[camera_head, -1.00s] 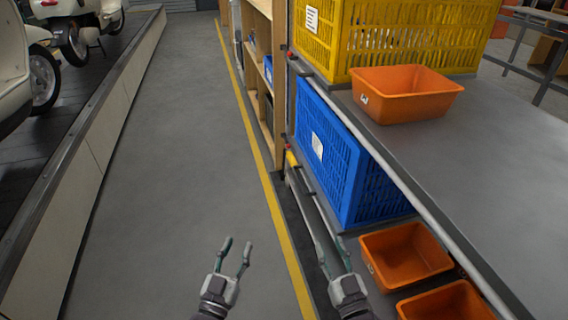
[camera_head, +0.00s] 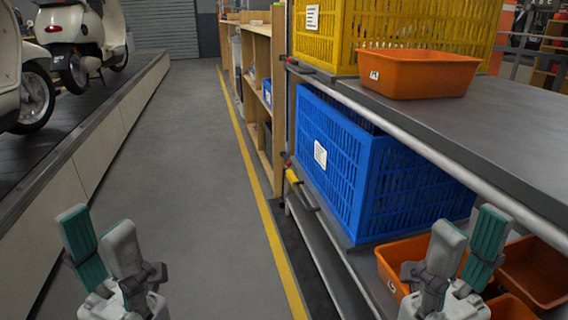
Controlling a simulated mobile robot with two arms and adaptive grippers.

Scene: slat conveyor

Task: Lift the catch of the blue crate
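The blue crate (camera_head: 345,165) stands on the lower shelf of the rack at right, with a white label on its side facing the aisle. My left gripper (camera_head: 97,220) is open and empty over the aisle at lower left, well apart from the crate. My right gripper (camera_head: 472,220) is open and empty at lower right, in front of the lower shelf. No contact with the crate or catch shows.
A yellow crate (camera_head: 390,25) and an orange bin (camera_head: 415,75) stand on the upper shelf (camera_head: 500,125). More orange bins (camera_head: 535,268) are low at right. Wooden shelving (camera_head: 262,75) stands beyond. The grey aisle floor (camera_head: 185,170) is clear; scooters (camera_head: 75,35) stand on the conveyor at left.

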